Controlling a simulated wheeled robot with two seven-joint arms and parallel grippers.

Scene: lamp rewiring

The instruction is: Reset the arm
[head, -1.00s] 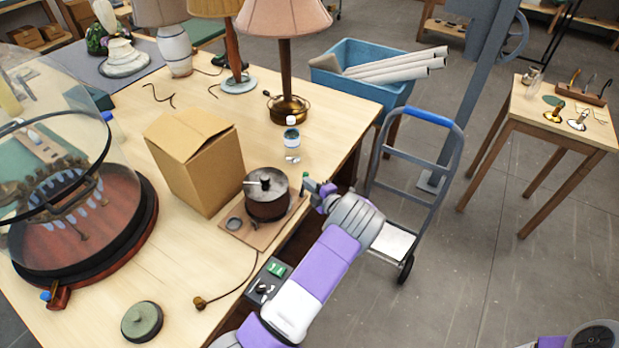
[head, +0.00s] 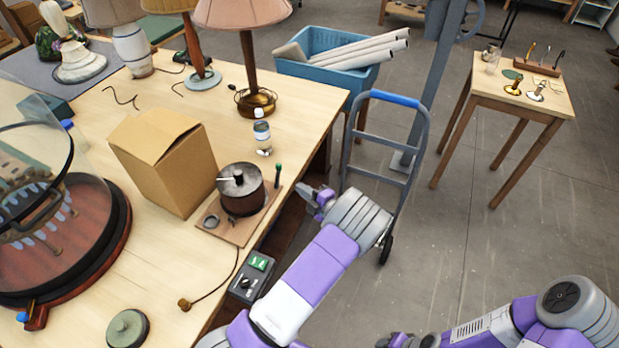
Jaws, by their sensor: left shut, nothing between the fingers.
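My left gripper (head: 306,193) is shut and empty, just off the right edge of the workbench (head: 205,284). On the board stands a dark round pot (head: 242,197) with a grey top. My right gripper (head: 402,341) shows only in part at the bottom edge, and its fingers cannot be made out.
A cardboard box (head: 165,165), lamps with shades (head: 240,12) and a glass-domed device (head: 70,250) stand on the bench. A control box (head: 250,278) sits at its edge. A hand truck (head: 395,100), a blue bin (head: 320,78) and a side table (head: 540,107) stand beyond; the floor at right is clear.

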